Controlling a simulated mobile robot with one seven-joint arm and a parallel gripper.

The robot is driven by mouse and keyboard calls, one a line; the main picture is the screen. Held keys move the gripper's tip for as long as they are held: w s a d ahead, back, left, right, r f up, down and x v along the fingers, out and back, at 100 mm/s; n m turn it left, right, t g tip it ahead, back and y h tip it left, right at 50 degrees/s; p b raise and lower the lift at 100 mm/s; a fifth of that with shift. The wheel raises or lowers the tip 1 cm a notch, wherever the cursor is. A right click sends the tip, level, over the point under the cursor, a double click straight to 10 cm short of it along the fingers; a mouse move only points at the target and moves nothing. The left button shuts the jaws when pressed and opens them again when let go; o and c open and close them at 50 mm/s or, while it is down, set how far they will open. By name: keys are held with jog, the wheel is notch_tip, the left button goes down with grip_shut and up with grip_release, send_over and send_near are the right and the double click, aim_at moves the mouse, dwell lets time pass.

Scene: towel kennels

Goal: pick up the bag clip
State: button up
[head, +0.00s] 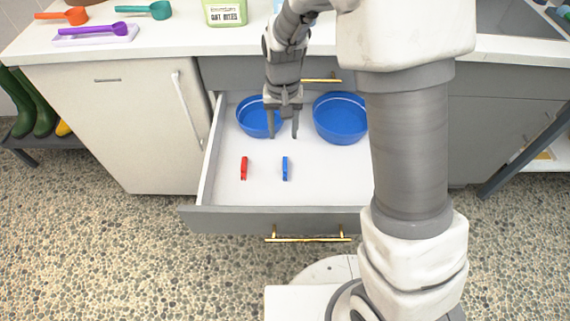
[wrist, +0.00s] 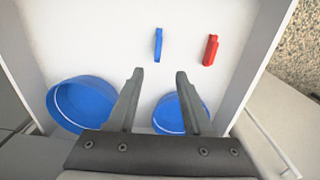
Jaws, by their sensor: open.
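Two small clips lie on the white floor of an open drawer. The blue clip (head: 285,168) is nearer the drawer's middle, and the red clip (head: 243,168) lies to its left. In the wrist view the blue clip (wrist: 158,45) is ahead of the fingertips and the red clip (wrist: 210,50) is to its right. I cannot tell which one the task means. My gripper (head: 283,137) is open and empty, above the drawer near the bowls. It also shows in the wrist view (wrist: 160,74), with both clips apart from its fingers.
Two blue bowls, a left one (head: 252,122) and a right one (head: 340,118), sit at the drawer's back. The drawer's front panel (head: 230,219) and side walls bound the space. Scoops and a green container (head: 225,12) stand on the counter (head: 180,38). The drawer floor around the clips is clear.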

aim_at(285, 161)
notch_tip(285, 161, down, 8)
jog(key=shift+f+b, duration=0.25)
jog(key=shift+b, duration=1)
jog(key=f+b, duration=0.2)
jog(key=f, duration=0.3)
jog(key=shift+d+f+b, duration=0.1)
jog(key=shift+d+b, duration=0.1)
jog(key=shift+b, duration=0.15)
grip_shut()
